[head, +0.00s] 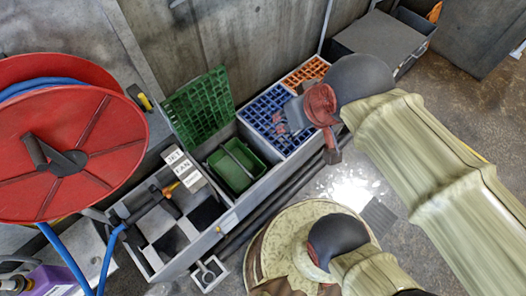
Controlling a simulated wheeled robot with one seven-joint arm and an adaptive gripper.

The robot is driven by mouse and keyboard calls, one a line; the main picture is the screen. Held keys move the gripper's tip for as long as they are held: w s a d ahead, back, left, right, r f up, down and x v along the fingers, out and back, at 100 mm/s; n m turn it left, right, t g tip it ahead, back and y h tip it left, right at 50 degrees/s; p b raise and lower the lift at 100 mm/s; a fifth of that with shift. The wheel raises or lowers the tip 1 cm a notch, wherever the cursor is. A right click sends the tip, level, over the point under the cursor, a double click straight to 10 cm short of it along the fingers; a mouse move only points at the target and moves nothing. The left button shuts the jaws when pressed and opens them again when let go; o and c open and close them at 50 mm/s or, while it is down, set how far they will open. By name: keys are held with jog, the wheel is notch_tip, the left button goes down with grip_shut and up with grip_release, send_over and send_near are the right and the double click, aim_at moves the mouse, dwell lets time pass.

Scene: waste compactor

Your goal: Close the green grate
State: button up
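The green grate (198,106) stands raised, tilted up toward the concrete wall behind the long grey bin unit. Below and in front of it is an open compartment with a green container (235,165) inside. My gripper (300,125) is to the right of the grate, over the right side of the blue grate, apart from the green one. Its red wrist part shows, but its fingers are small and seen from above, so I cannot tell whether they are open or shut. Nothing is visibly held.
The blue grate (264,112) and the orange grate (305,73) lie flat to the right. A red hose reel (95,165) with blue hose stands at the left. A white labelled block (184,170) is left of the green container. Dark rails (270,205) run along the unit's front.

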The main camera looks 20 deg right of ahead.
jog(key=c, duration=0.3)
dwell(0.4)
